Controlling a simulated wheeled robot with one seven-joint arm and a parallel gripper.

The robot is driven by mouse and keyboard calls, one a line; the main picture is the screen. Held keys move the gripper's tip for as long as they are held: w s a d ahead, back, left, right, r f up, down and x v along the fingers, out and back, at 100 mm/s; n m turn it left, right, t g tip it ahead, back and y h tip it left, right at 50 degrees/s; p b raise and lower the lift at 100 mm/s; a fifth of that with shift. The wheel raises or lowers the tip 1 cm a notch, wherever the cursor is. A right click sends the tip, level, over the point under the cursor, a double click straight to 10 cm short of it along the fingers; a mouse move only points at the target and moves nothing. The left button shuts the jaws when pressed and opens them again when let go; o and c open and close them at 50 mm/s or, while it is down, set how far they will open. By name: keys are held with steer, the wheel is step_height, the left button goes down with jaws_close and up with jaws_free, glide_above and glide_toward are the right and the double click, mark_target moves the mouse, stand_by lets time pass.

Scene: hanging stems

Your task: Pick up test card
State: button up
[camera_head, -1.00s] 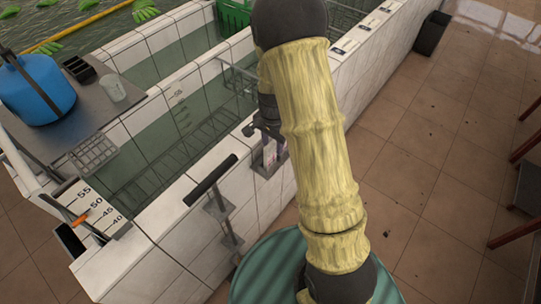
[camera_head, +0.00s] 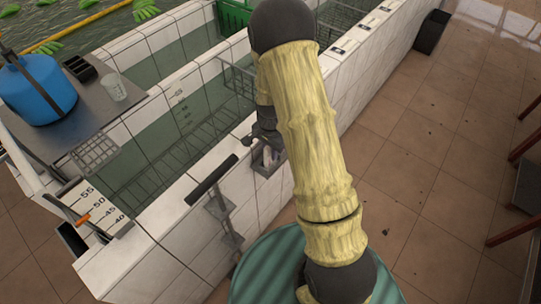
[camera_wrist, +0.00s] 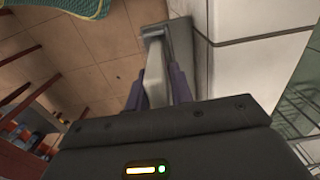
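In the wrist view a pale, flat piece that looks like the test card (camera_wrist: 156,78) stands between the two purple fingers of my gripper (camera_wrist: 156,88). The fingers are apart, one on each side of it, and I see no clear grip on it. Its far end is at a grey holder (camera_wrist: 155,32) on the white tiled wall. In the head view my gripper (camera_head: 267,140) is at the outer wall of the tank, just above the small grey holder (camera_head: 266,180). A pale bit of the card (camera_head: 267,156) shows there, and the rest is hidden.
A black-topped handle on a grey bracket (camera_head: 220,207) is fixed to the wall left of the gripper. The tiled tank (camera_head: 190,190) holds water and wire racks. A blue container (camera_head: 38,88) and a beaker (camera_head: 114,87) stand on a metal shelf.

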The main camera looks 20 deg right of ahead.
jaws_close()
step_height(320, 180, up, 10)
steer(key=shift+b, duration=0.7)
